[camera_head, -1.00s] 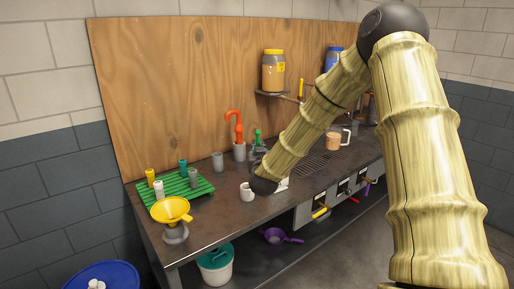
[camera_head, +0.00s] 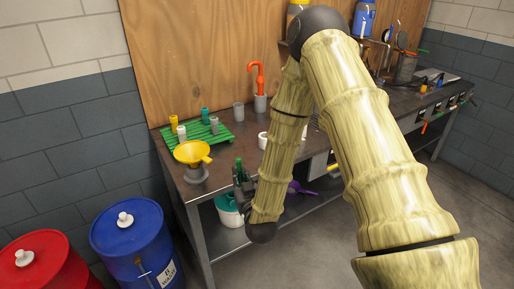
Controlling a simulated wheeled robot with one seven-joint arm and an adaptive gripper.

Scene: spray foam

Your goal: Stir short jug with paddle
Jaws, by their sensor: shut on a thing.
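My gripper (camera_head: 242,184) is small and dark in the head view, beyond the near end of my arm, in front of the bench's front edge. It is shut on a green object (camera_head: 238,164) that sticks up from it. This may be the paddle, but its shape is too small to tell. No short jug can be made out now; my arm covers much of the bench's middle.
A yellow funnel (camera_head: 192,152) on a grey stand and a green rack (camera_head: 205,133) with several small cups are at the bench's left. An orange hooked tool (camera_head: 259,78) stands behind. Blue (camera_head: 130,235) and red (camera_head: 45,262) drums stand on the floor at left.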

